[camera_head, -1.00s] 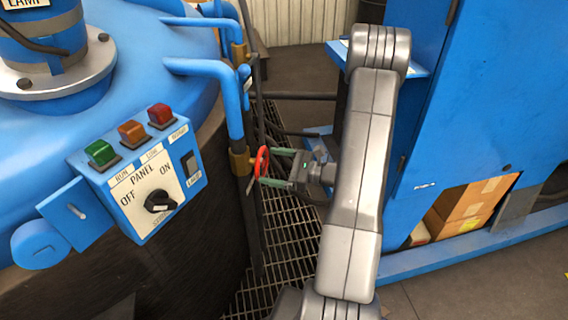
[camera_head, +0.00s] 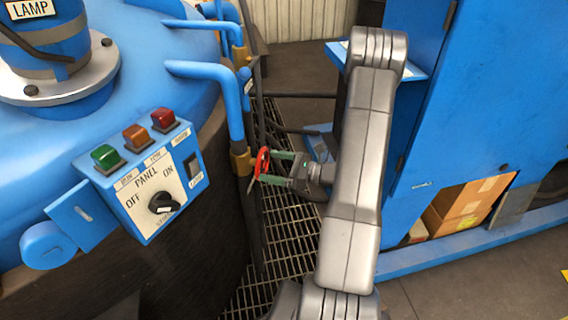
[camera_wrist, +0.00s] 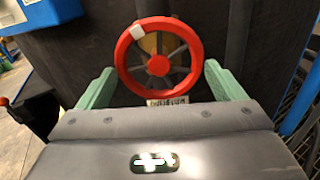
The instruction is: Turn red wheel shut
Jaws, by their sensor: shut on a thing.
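The red wheel (camera_head: 263,161) is a small spoked handwheel on a brass valve (camera_head: 241,161) at the foot of a blue pipe. In the wrist view the red wheel (camera_wrist: 158,65) faces me, with a white mark on its rim at the upper left. My gripper (camera_head: 270,167) reaches it from the right with its green fingers. In the wrist view my gripper (camera_wrist: 158,88) has one finger on each side of the rim, shut on the wheel. The exact contact at the fingertips is hard to see.
A control panel (camera_head: 150,190) with coloured lamps and a black knob is mounted on the blue furnace (camera_head: 150,60) at the left. A blue cabinet (camera_head: 480,120) with cardboard boxes (camera_head: 465,208) stands at the right. Floor grating (camera_head: 290,235) lies between them.

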